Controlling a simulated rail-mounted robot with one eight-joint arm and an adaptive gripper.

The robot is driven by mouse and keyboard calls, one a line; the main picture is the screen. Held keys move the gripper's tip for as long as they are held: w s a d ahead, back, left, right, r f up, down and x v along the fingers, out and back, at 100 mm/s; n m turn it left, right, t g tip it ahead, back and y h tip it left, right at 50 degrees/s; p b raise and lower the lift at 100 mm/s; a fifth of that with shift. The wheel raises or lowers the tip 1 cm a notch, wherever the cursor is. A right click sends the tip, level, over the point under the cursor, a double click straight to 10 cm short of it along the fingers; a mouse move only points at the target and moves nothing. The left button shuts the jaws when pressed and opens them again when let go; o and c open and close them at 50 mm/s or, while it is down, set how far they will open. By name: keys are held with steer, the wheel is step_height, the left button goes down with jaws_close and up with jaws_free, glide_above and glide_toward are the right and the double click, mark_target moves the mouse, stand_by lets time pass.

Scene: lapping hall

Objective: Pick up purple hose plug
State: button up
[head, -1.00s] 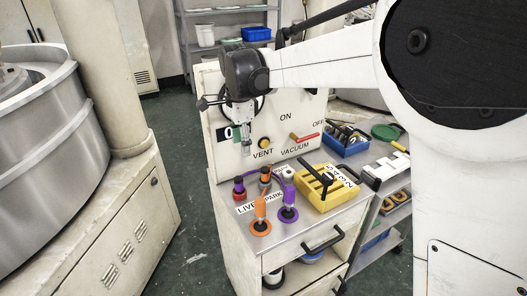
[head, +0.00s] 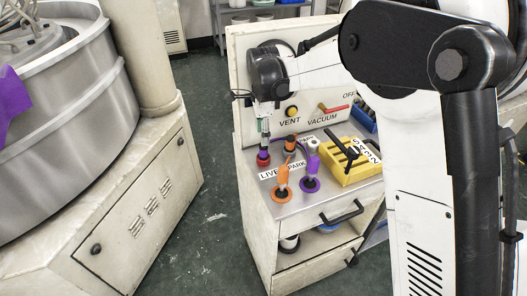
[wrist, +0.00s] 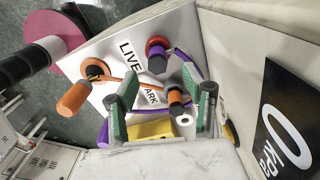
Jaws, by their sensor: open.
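A short purple plug (head: 263,154) stands upright on a red ring at the back left of the cabinet top. In the wrist view its dark and purple body shows on the red ring (wrist: 157,48), with a purple hose curving away to the right. My gripper (head: 263,127) points down just above this plug in the head view. In the wrist view its green-padded fingers are apart and empty, below the red ring in the picture. Another purple upright piece (head: 312,167) stands on a purple ring at the front right. I cannot tell whether the fingers touch anything.
An orange piece (head: 283,176) stands on an orange ring at the front left, near the LIVE and PARK labels. A black and orange piece (head: 291,142) is close right of the red ring. A yellow tray (head: 357,174) is farther right. The gauge panel (head: 239,70) rises behind.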

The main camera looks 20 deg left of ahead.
mark_target(263, 153)
steer(key=shift+s+d+f+p, duration=0.15)
steer(key=shift+f+p, duration=0.25)
steer(key=shift+f, duration=2.25)
steer(key=shift+c, duration=0.4)
jaws_close()
